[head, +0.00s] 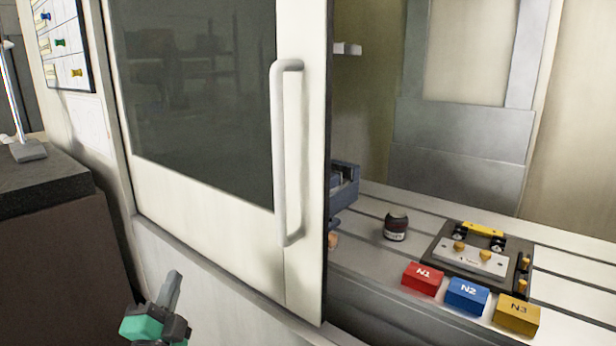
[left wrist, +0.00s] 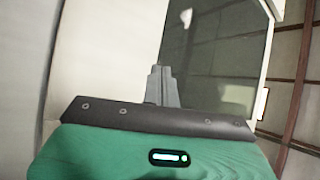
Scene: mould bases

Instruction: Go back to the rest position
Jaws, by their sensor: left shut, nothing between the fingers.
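My left gripper (head: 173,290) is at the bottom of the head view, in front of the lower white panel of the machine. Its fingers are together and empty, and point up. The left wrist view shows the closed fingers (left wrist: 160,82) against the pale door and its dark window. The gripper is apart from the door handle (head: 283,155), which stands above and to its right. My right gripper is in neither view.
The sliding door (head: 235,215) covers the left of the machine; the right side is open. Inside, the slotted bed holds a dark jar (head: 396,228), a mould base (head: 470,258), and red (head: 422,279), blue (head: 467,295) and yellow (head: 517,314) blocks. A dark cabinet (head: 50,250) stands left.

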